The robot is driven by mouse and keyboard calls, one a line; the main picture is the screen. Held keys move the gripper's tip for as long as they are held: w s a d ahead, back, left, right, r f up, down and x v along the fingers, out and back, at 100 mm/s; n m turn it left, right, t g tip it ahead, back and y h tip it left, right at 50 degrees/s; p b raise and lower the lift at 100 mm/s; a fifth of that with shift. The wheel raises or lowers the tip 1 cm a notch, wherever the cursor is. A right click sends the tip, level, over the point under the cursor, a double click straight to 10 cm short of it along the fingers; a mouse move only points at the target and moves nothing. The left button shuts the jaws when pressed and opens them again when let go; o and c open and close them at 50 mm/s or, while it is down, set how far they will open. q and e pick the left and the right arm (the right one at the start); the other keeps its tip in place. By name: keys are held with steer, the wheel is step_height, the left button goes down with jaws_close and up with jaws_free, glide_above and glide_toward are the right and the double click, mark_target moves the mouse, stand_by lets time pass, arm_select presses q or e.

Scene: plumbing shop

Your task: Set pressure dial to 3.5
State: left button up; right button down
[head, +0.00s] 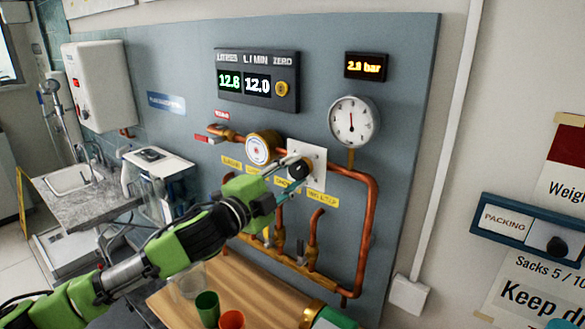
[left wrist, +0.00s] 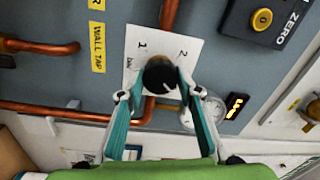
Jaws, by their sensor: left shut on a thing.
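The pressure dial is a round black knob (head: 299,168) on a white plate (head: 318,165) fixed to the grey panel. In the left wrist view the knob (left wrist: 160,74) shows a short white mark, and the plate (left wrist: 138,45) shows the digits 1 and 2; its other markings are hidden or unclear. My left gripper (head: 288,182) is shut on the knob, one teal finger on each side, as the left wrist view (left wrist: 160,84) shows. A small display (head: 367,67) reads about 2.8 bar; its last digit is blurred. My right gripper does not show.
A round gauge (head: 353,122) and a flow display (head: 257,80) sit above the knob. Copper pipes (head: 369,230) run around and below it. A white-faced meter (head: 259,149) is close on its left. Green (head: 206,307) and orange (head: 231,319) cups stand on a wooden top below.

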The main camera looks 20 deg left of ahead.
arm_select(q)
steer(key=m+p, duration=0.2)
steer(key=m, duration=0.3)
steer(key=shift+m+p, duration=0.4)
steer(key=shift+m+h+p, duration=0.3)
steer(key=shift+m+p, duration=0.6)
steer(key=shift+m, duration=1.1)
steer(key=shift+f, duration=0.1)
steer(key=o, duration=1.1)
steer(key=v, duration=1.2)
